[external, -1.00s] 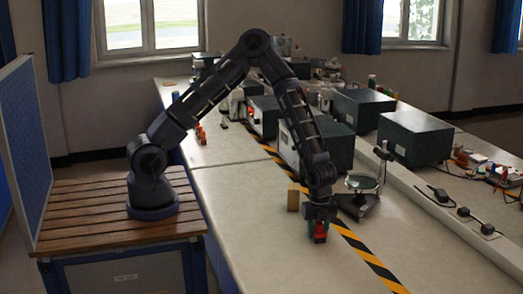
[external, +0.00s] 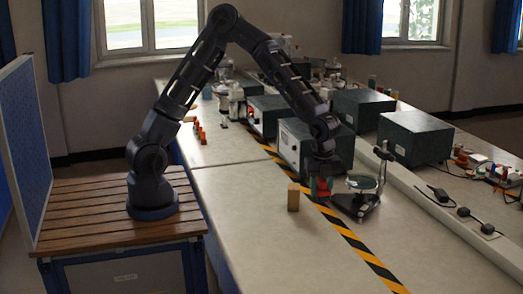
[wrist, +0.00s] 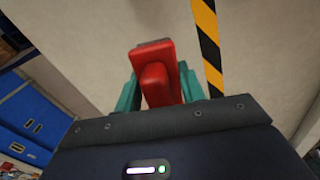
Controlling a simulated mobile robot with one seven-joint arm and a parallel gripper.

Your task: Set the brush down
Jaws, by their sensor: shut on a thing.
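My gripper (external: 320,189) has its teal fingers shut on the red brush (wrist: 157,78), which sits between them in the wrist view. In the external view the brush shows only as a small red patch at the fingertips. It is over the striped tape, between a small wooden block and a stand with a round glass. Most of its shape is hidden by the fingers, and I cannot tell whether it touches the table (external: 255,230).
The wooden block (external: 293,197) stands upright just left of my gripper. The stand with the round glass (external: 361,183) is close on the right. Green-grey instrument boxes (external: 415,138) stand behind. The front of the table is clear.

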